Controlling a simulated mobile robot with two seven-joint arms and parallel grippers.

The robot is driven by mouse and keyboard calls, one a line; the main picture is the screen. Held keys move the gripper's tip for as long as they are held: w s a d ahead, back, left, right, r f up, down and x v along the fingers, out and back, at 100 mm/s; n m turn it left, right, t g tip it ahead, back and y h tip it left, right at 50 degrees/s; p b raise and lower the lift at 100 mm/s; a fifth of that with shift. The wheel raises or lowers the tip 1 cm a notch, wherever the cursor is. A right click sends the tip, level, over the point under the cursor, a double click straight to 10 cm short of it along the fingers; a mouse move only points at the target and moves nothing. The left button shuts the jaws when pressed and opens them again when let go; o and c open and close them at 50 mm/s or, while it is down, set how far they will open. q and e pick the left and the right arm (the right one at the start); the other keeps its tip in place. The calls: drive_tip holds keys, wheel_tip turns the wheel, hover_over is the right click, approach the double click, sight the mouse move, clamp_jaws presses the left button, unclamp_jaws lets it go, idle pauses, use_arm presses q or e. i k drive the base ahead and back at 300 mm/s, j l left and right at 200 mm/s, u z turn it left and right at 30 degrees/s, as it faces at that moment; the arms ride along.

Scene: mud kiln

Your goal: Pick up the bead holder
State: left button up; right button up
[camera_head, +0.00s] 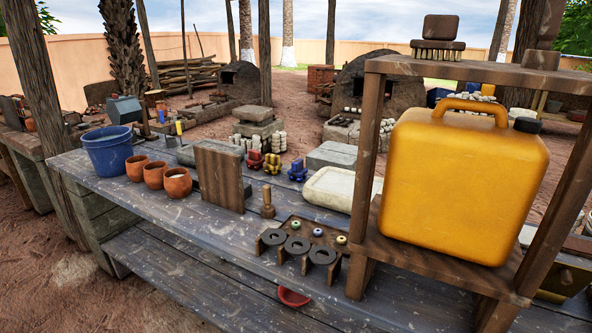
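A low brown wooden holder (306,231), which looks like the bead holder, sits on the front part of the grey plank table (232,228). Several black rings (297,245) line its front. A few small coloured beads (318,232) sit in a row behind them. The holder is just left of a wooden shelf frame (360,180). Neither of my grippers is in view.
A yellow jerrycan (462,180) stands on the shelf. A wooden tool (268,203) and an upright board (219,178) are behind and left of the holder. A pale tray (341,189) lies behind it. Clay pots (177,185) and a blue bucket (107,152) stand left.

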sight(297, 170)
drive_tip(key=i+j, duration=0.15)
drive_tip(key=j, duration=0.25)
drive_tip(key=i+j+z, duration=0.15)
drive_tip(key=j, duration=0.25)
drive_tip(key=i+j, duration=0.1)
drive_tip(key=j, duration=0.35)
drive_tip(key=i+j+z, duration=0.1)
drive_tip(key=j, duration=0.3)
drive_tip(key=i+j, duration=0.1)
drive_tip(key=j, duration=0.35)
drive_tip(key=i+j+z, duration=0.15)
drive_tip(key=j, duration=0.3)
